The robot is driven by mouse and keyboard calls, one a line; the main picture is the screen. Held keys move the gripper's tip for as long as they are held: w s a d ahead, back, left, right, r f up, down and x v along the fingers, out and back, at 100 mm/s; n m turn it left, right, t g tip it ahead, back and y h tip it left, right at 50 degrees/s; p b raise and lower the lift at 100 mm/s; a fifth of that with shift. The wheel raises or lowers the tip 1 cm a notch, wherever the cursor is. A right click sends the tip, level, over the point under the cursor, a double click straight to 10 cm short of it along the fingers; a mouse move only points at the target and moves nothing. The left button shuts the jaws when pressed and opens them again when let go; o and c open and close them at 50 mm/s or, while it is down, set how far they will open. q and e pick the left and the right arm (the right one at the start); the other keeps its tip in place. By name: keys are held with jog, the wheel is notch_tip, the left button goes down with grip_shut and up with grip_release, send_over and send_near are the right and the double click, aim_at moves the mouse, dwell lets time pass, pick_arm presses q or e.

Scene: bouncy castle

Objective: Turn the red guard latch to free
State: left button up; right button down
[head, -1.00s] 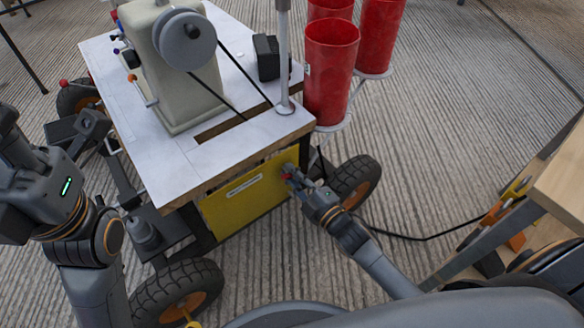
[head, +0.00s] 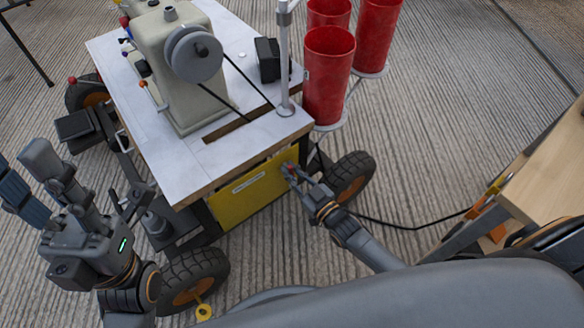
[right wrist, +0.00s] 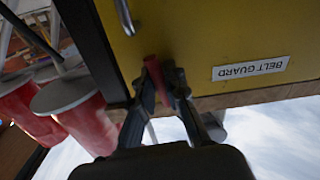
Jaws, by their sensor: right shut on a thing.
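The red guard latch (head: 289,167) is at the upper right of the yellow belt guard panel (head: 235,202), under the tabletop edge. In the right wrist view the red latch (right wrist: 155,75) shows between the fingers of my right gripper (right wrist: 162,92), against the yellow panel (right wrist: 200,35). My right gripper (head: 292,174) is shut on the latch. The fingers hide part of it, so its exact angle is hard to tell. My left gripper (head: 125,203) is apart from the cart at the lower left. Its finger opening is unclear.
The wheeled cart carries a white tabletop (head: 150,155) with a sewing machine (head: 175,80). Red cups (head: 327,85) stand in rings at its right corner. A black wheel (head: 348,178) is close beside my right gripper. A wooden table (head: 550,165) stands at right. Ribbed floor lies between.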

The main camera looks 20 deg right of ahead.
jog(key=shift+m+p, duration=0.45)
jog(key=shift+m, duration=1.15)
jog(key=c, duration=1.3)
grip_release()
jog(key=v, duration=1.2)
